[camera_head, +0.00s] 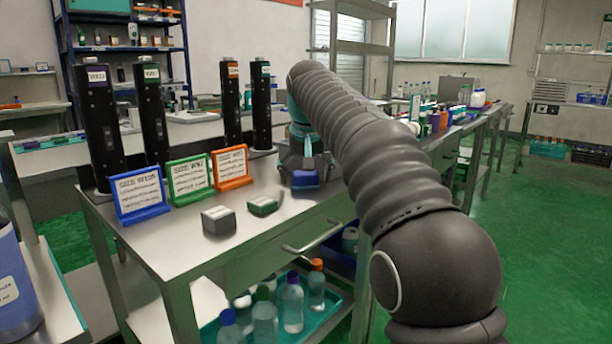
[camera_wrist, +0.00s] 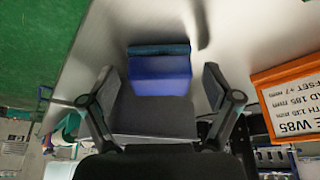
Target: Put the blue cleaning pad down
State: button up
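The blue cleaning pad (camera_head: 305,179) rests on the metal table near its right end, just under my gripper (camera_head: 306,162). In the wrist view the pad (camera_wrist: 160,68) shows a blue face with a dark teal strip along its far edge. My gripper's fingers (camera_wrist: 159,78) are spread wide, one on each side of the pad. A gap of bare table shows between each fingertip and the pad, so they do not touch it. My arm hides part of the table behind the pad.
A grey block (camera_head: 219,220) and a green-topped block (camera_head: 264,206) lie to the left on the table (camera_head: 180,245). Blue (camera_head: 140,194), green (camera_head: 190,177) and orange (camera_head: 232,167) framed signs stand behind them. Several black upright devices (camera_head: 98,125) stand at the back. Bottles sit on the shelf below.

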jog(key=shift+r, duration=0.15)
jog(key=p+v, duration=0.2)
jog(key=v, duration=1)
jog(key=shift+w, duration=0.1)
